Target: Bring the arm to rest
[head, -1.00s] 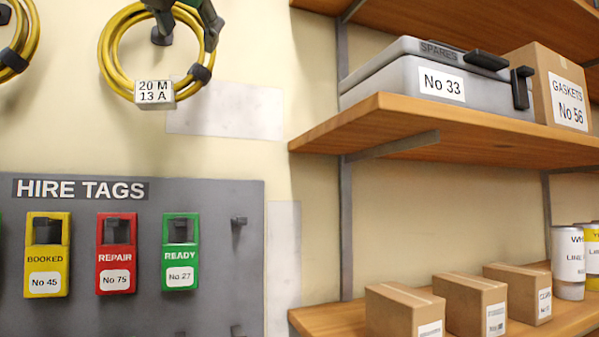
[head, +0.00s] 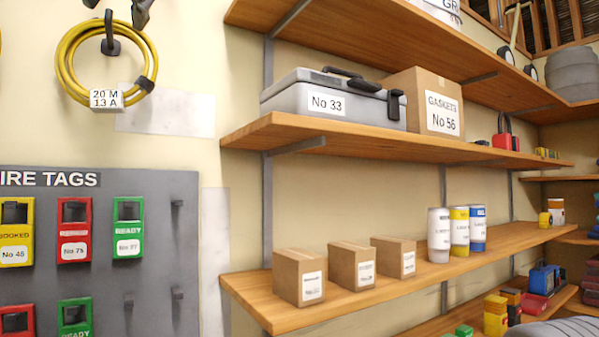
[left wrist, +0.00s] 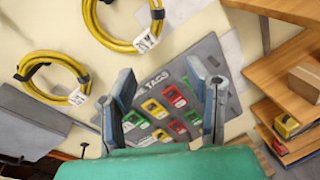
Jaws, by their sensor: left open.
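My left gripper (left wrist: 165,105) is open and empty in the left wrist view, with its two fingers apart in front of the wall. In the head view its dark fingertips (head: 127,14) show at the top edge, above a coiled yellow cable (head: 68,62) that hangs on a wall hook and bears a "20 M 13 A" label. The gripper is apart from the cable. In the left wrist view the grey tag board (left wrist: 207,55) lies behind and between the fingers. My right gripper is in neither view.
The hire tags board (head: 160,225) carries yellow, red and green tags and some bare pegs. Wooden shelves (head: 300,130) stick out on the right, holding a grey No 33 case (head: 335,98), a gaskets box (head: 420,100), small cartons (head: 300,276) and cans (head: 438,235).

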